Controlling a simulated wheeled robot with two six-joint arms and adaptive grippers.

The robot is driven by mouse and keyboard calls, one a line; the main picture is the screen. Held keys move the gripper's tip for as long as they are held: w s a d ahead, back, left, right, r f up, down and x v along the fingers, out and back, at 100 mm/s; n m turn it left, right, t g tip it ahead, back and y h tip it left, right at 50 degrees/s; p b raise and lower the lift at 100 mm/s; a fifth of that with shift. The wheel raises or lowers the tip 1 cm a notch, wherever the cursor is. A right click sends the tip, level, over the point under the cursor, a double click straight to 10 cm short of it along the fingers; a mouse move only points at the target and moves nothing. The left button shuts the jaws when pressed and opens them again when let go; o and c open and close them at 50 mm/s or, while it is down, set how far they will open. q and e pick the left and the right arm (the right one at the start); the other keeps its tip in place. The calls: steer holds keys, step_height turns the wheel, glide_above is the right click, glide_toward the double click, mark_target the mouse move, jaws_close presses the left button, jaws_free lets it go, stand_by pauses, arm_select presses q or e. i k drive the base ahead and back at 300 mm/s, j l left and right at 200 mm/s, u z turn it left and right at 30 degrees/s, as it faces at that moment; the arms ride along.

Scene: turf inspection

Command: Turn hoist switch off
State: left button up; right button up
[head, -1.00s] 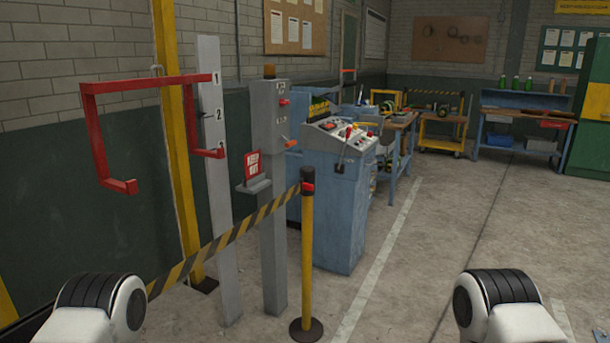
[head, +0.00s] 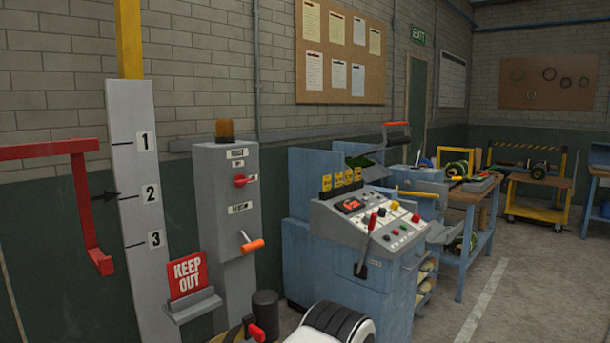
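A grey control post (head: 228,215) stands left of centre, with an amber beacon (head: 225,130) on top. Its top label looks like "HOIST". A red rotary switch (head: 240,181) sits on its front below small labels that are too small to read surely, and the switch's setting cannot be told. Lower on the post is a lever with an orange grip (head: 252,245), its grip toward the right. Neither of my grippers shows. A white and black part of my arm is at the bottom centre, and nothing touches the switch.
A red "KEEP OUT" sign (head: 187,275) stands on a ledge before the post. A numbered grey column (head: 132,180) and red bracket (head: 88,210) are at left. A blue console (head: 355,270) with levers stands at right. Clear floor (head: 520,295) lies at far right.

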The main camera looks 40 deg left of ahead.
mark_target(239, 180)
steer(key=i+l+u, duration=0.1)
steer(key=i+u, duration=0.35)
steer(key=i+l+u, duration=0.4)
steer(key=i, duration=0.15)
steer(key=i+l+u, duration=0.3)
steer(key=i+u, duration=0.15)
steer(key=i+l+u, duration=0.4)
steer(key=l, duration=0.2)
steer(key=k+j, duration=0.05)
